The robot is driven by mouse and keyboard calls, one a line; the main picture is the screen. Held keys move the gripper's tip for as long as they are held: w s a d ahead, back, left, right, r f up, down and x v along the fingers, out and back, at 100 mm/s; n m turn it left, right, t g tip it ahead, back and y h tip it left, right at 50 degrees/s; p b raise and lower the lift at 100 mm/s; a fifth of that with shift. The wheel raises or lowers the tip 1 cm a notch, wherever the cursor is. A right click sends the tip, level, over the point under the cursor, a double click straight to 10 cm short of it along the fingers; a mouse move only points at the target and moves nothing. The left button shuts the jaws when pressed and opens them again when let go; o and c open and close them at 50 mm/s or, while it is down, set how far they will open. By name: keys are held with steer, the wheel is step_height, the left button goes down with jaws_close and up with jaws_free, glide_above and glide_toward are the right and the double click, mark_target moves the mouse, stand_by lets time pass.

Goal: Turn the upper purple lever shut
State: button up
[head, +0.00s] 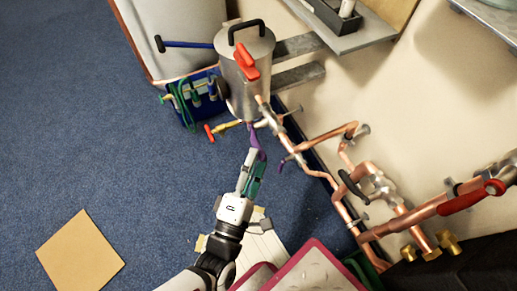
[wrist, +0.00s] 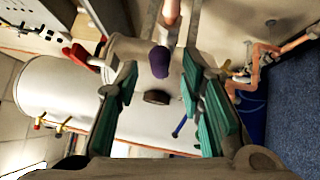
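One purple lever (head: 254,140) hangs from the copper pipework just below the steel canister in the head view. A second purple lever (head: 281,166) sits lower and to the right on the same pipework. My gripper (head: 255,168) reaches up to the first lever, with its fingertips close to it. In the wrist view, my gripper (wrist: 160,80) is open, with its green pads wide apart. The purple lever end (wrist: 160,62) shows between the fingertips, with gaps on both sides. I cannot tell how deep it sits between them.
The steel canister (head: 247,88) with a red lever (head: 246,61) stands just above my gripper. Copper pipes (head: 330,185) with a black-handled valve (head: 351,184) run along the wall to the right. A blue crate (head: 205,100) stands left of the canister.

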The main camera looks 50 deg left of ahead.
mark_target(259, 147)
steer(key=shift+b+x, duration=0.5)
steer(key=shift+x, duration=1.45)
steer(key=shift+c, duration=0.2)
jaws_close()
